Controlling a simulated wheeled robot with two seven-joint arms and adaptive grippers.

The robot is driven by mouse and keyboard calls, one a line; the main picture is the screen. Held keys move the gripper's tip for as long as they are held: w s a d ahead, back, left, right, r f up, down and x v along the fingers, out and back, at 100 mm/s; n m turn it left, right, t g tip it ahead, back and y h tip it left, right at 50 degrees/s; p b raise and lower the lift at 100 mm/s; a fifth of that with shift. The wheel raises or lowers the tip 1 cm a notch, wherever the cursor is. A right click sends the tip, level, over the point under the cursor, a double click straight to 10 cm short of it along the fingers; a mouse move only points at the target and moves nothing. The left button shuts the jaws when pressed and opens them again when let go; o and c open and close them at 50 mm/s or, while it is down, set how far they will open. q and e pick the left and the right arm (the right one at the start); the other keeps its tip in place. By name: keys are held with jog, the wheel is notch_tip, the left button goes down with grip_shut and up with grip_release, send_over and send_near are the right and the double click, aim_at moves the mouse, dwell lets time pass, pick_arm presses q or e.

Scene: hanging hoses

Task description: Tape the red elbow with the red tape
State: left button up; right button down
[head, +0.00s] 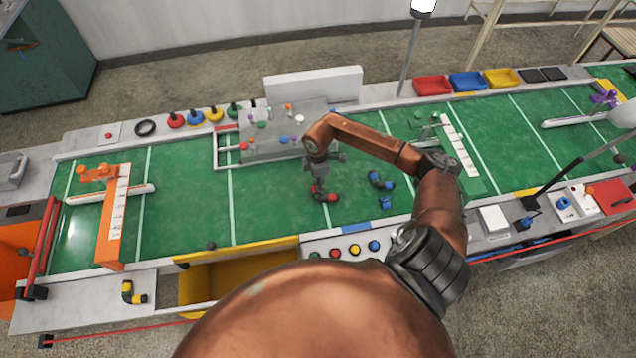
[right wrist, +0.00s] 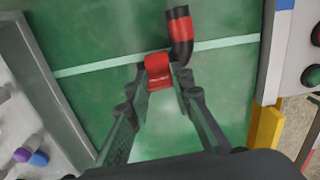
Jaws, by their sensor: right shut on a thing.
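The red elbow (head: 331,197) is a black bent pipe piece with red bands, low over the green mat in the head view's middle. In the right wrist view the red elbow (right wrist: 181,30) points up past the fingertips, its other red-banded arm between them. My right gripper (head: 320,184) is shut on that red-banded arm and points down; it also shows in the right wrist view (right wrist: 160,88). Whether the elbow touches the mat I cannot tell. What looks like the red tape (head: 175,121) stands in the row of coloured rolls at the back left. My left gripper is not in view.
A grey board (head: 283,145) with coloured pegs stands behind the gripper. A blue elbow (head: 381,181) lies to the right, a yellow elbow (head: 130,293) at front left. An orange stand (head: 114,225) is on the left. The green mat (head: 185,200) between is clear.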

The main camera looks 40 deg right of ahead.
jog(key=shift+f+b, duration=0.45)
jog(key=shift+f, duration=0.4)
dwell(0.5)
jog(key=shift+s+f, duration=0.15)
jog(key=shift+f, duration=0.1)
jog(key=c, duration=1.6)
grip_release()
jog(key=shift+f, duration=0.1)
jog(key=shift+r, duration=0.55)
notch_tip(320, 180, up, 10)
jog(key=shift+r, duration=0.6)
